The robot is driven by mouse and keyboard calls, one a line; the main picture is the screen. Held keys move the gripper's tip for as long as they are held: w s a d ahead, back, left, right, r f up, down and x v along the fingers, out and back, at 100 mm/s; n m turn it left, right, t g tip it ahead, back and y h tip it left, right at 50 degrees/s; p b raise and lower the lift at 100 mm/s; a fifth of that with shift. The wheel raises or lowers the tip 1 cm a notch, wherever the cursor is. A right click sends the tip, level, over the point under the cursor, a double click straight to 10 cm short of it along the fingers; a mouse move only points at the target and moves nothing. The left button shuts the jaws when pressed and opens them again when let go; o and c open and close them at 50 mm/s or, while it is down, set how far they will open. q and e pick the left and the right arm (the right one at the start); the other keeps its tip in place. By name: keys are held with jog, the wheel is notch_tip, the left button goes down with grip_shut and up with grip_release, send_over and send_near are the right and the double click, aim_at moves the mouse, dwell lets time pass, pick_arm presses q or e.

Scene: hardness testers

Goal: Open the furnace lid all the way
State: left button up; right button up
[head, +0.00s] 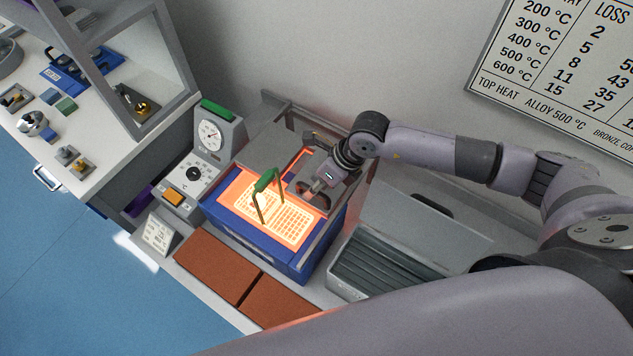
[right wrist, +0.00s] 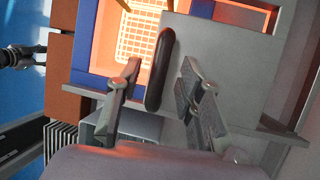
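The furnace (head: 268,242) is a blue box with a glowing orange opening. A pale wire basket (head: 290,222) with a green handle (head: 265,180) stands in the opening. The grey lid (head: 275,146) lies toward the back, leaving much of the opening uncovered; it also shows in the right wrist view (right wrist: 232,60). Its dark bar handle (right wrist: 160,68) is at the lid's edge. My right gripper (head: 318,187) is over the lid, open, with its fingers (right wrist: 161,70) on either side of the handle and gaps showing. A small dark gripper, seemingly my left (right wrist: 38,56), shows at the wrist view's left edge.
A control unit with a dial (head: 209,135) stands left of the furnace. Brick-red plates (head: 217,264) lie in front. A grey slotted bin (head: 380,265) with a raised lid is on the right. The wall is close behind.

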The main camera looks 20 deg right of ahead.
jog(key=shift+f, duration=0.1)
jog(key=shift+c, duration=0.4)
grip_shut()
dwell(0.5)
